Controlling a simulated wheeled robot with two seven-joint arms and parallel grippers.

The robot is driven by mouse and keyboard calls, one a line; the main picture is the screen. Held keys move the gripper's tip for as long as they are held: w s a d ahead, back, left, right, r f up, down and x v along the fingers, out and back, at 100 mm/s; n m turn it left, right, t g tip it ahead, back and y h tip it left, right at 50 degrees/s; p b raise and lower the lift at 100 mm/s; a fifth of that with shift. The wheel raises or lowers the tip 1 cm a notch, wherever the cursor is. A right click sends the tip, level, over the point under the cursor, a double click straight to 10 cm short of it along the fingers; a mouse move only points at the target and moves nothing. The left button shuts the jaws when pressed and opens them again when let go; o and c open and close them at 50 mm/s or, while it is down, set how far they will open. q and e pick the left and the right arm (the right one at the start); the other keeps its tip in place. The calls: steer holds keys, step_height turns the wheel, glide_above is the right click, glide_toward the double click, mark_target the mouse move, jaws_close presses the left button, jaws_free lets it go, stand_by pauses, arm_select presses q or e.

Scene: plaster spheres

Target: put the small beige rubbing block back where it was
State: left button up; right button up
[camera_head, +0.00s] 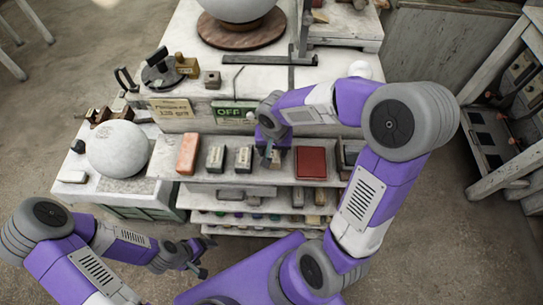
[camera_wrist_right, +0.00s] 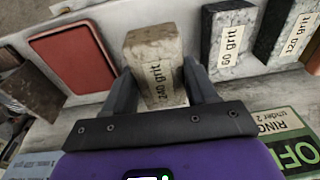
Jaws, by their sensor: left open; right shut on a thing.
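The small beige rubbing block (camera_wrist_right: 155,62), labelled "240 grit", is between the two fingers of my right gripper (camera_wrist_right: 165,85) in the right wrist view. In the head view, the block (camera_head: 275,160) is partly hidden by my right gripper (camera_head: 270,146), which is shut on it at the upper shelf. I cannot tell whether the block touches the shelf (camera_head: 228,178). My left gripper (camera_head: 196,262) is open and empty, low in front of the shelves and away from the blocks.
Dark blocks marked 60 grit (camera_wrist_right: 230,38) and 120 grit (camera_wrist_right: 287,30) stand on one side of the beige block. A red slab (camera_head: 311,162) lies on the other side. An orange brick (camera_head: 188,153) stands further left. A large white sphere (camera_head: 117,148) sits at far left.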

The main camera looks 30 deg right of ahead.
mark_target(272, 156)
steer(key=shift+w+f, duration=0.15)
steer(key=shift+f, duration=0.55)
step_height(272, 156, down, 3)
steer(key=shift+b, duration=0.5)
steer(key=o, duration=1.2)
steer(key=shift+r, duration=0.2)
steer(key=r+p, duration=0.1)
steer(key=r, duration=0.3)
steer(key=s+r, duration=0.1)
steer(key=r, duration=0.2)
steer(key=r+p, duration=0.1)
steer(key=r, duration=0.3)
steer(key=shift+s+a+r+p, duration=0.2)
steer(key=shift+s+r+p, duration=0.05)
steer(key=shift+r+p, duration=0.1)
